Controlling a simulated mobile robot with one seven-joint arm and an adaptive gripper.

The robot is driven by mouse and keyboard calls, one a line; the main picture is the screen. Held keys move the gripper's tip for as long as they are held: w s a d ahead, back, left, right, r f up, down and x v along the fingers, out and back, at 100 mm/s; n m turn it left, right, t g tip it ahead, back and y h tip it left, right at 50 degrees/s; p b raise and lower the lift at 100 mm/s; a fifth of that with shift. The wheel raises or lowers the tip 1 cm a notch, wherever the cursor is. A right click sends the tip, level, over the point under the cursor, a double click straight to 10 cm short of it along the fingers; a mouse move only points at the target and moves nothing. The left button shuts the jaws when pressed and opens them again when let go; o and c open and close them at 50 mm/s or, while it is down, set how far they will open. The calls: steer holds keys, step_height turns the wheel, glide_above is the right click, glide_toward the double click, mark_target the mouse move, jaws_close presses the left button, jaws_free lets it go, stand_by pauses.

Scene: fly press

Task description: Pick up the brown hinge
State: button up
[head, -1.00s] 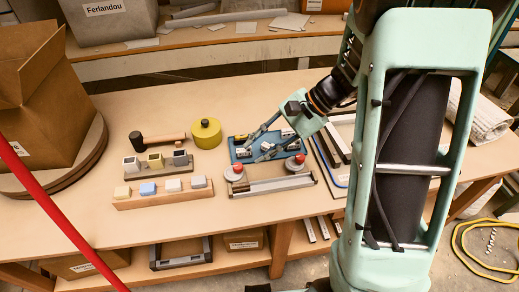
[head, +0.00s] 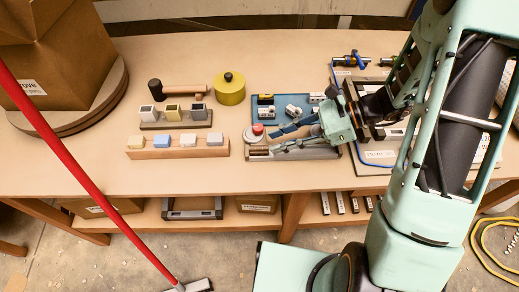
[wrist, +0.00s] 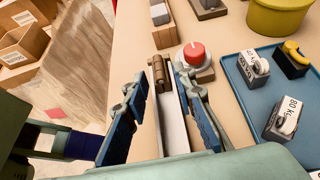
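The brown hinge (wrist: 158,72) shows in the wrist view as a small bronze-brown piece at the far end of a pale metal channel (wrist: 173,125). My gripper (wrist: 161,84) is open, with one blue-padded finger on each side of the channel. The hinge lies between and slightly beyond the fingertips; I see no clear grip on it. In the head view my gripper (head: 274,140) reaches left, low over the front rail fixture (head: 310,154).
A red knob (wrist: 194,53) stands close to the right finger. A blue tray (head: 270,119) with labelled weights lies behind. Block racks (head: 177,153) stand to the left, with a yellow-green tin (head: 230,89) and a mallet (head: 180,90) behind. The front table edge is close.

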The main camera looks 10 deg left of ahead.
mark_target(259, 147)
steer(key=x, duration=0.4)
steer(key=shift+s+a+f, duration=0.1)
steer(key=shift+s+a, duration=0.1)
steer(key=shift+a, duration=0.1)
jaws_close()
